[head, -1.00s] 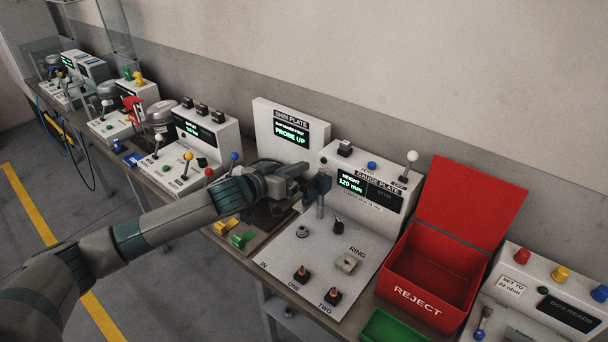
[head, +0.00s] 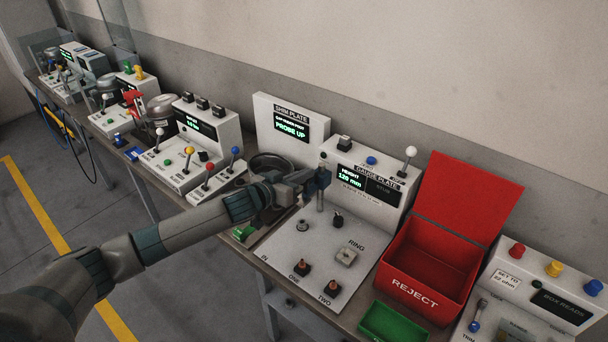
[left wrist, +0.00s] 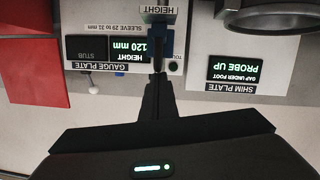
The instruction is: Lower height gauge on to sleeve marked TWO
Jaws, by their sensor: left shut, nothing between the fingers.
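The height gauge (head: 322,181) is a dark blue block on a grey upright post on the gauge plate (head: 296,238). Its display (head: 350,178) reads HEIGHT 120 mm. The sleeve marked TWO (head: 332,287) is a small copper-coloured piece on a dark seat near the plate's front. A similar sleeve marked ONE (head: 304,269) stands to its left. My left gripper (head: 302,182) is shut and empty, close beside the gauge block; I cannot tell if they touch. In the left wrist view its fingers (left wrist: 158,86) point at the blue gauge block (left wrist: 161,42). My right gripper is not in view.
A RING (head: 346,256) piece and a dark knob sit on the plate. The shim plate unit (head: 290,130) stands behind left, showing PROBE UP. A red REJECT box (head: 413,290) and a green tray (head: 393,323) are to the right.

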